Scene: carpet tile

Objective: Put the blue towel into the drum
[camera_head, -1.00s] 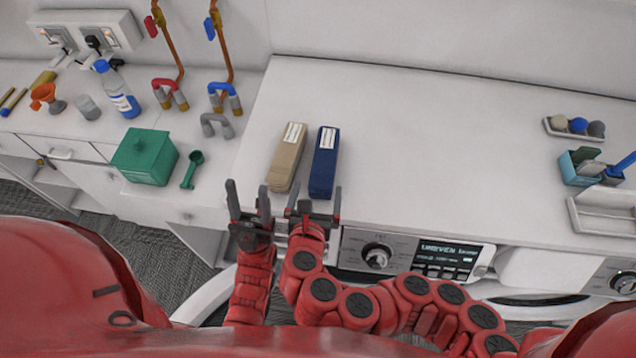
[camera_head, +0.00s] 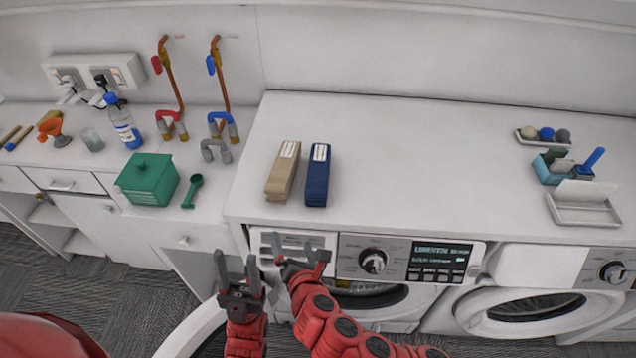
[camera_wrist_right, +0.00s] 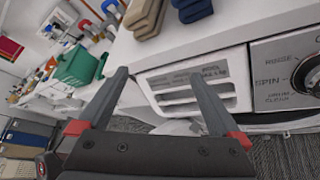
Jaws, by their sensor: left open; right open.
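The blue towel (camera_head: 318,176) is a folded dark blue stack with a white label, lying on the white counter beside a folded beige towel (camera_head: 283,172). Its lower end also shows at the top of the right wrist view (camera_wrist_right: 192,9). The washing machine drum (camera_head: 368,294) is partly visible below the control panel, with its round door (camera_head: 195,325) swung open at left. My left gripper (camera_head: 236,268) is open and empty, in front of the machine's left side. My right gripper (camera_head: 293,246) is open and empty, in front of the machine's drawer, below the towels.
A green box (camera_head: 148,180) and green scoop (camera_head: 192,191) stand at left. A second machine (camera_head: 525,305) is at right. The open door and counter front edge lie close to my grippers.

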